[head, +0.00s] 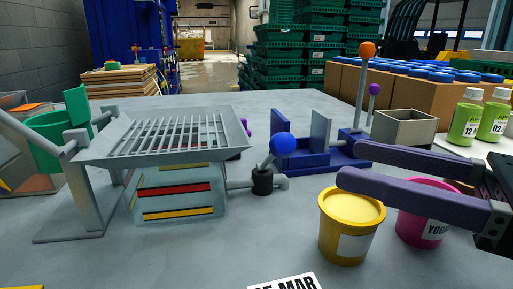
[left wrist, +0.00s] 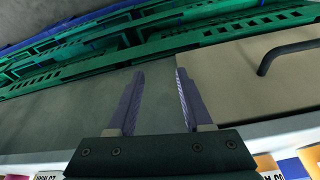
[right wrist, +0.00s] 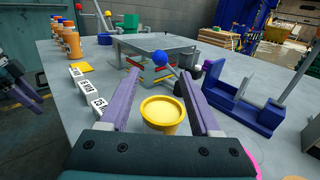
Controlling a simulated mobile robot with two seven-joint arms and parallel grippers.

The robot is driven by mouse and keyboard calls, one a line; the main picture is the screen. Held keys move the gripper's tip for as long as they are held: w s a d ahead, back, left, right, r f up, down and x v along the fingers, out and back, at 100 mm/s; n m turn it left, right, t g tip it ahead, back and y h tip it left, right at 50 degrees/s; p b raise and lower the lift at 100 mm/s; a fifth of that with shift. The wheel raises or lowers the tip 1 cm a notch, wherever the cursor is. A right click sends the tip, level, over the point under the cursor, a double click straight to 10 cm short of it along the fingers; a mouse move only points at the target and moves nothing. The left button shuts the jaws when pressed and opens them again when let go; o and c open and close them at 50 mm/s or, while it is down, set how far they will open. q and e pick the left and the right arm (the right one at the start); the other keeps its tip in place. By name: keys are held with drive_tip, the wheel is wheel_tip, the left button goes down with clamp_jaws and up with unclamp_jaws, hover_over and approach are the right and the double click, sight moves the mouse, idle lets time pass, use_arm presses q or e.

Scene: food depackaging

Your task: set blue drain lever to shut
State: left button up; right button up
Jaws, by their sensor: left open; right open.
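The blue drain lever (head: 283,145) has a round blue knob on a short grey arm. The arm leans up and to the right from a dark valve (head: 262,181) on a pipe at the right side of the grated basin (head: 165,136). The knob also shows in the right wrist view (right wrist: 160,57), beyond the fingertips. My right gripper (head: 348,163) is open and empty, above the yellow tub (head: 345,240) and to the right of the lever, not touching it. My left gripper (left wrist: 159,74) is open and empty in the left wrist view, away from the lever.
A pink tub (head: 425,222) stands beside the yellow one. A blue fixture (head: 310,160) with upright plates and an orange-knobbed lever (head: 367,50) stands behind. Green bottles (head: 466,118) are at the right. White label cards (right wrist: 88,90) lie at the table's near edge.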

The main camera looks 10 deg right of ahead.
sight(295, 147)
drive_tip(key=p+x, duration=0.1)
drive_tip(key=x, duration=0.4)
drive_tip(key=shift+w+r, duration=0.1)
drive_tip(key=shift+r, duration=0.05)
drive_tip(key=shift+x, duration=0.85)
clamp_jaws()
idle(0.6)
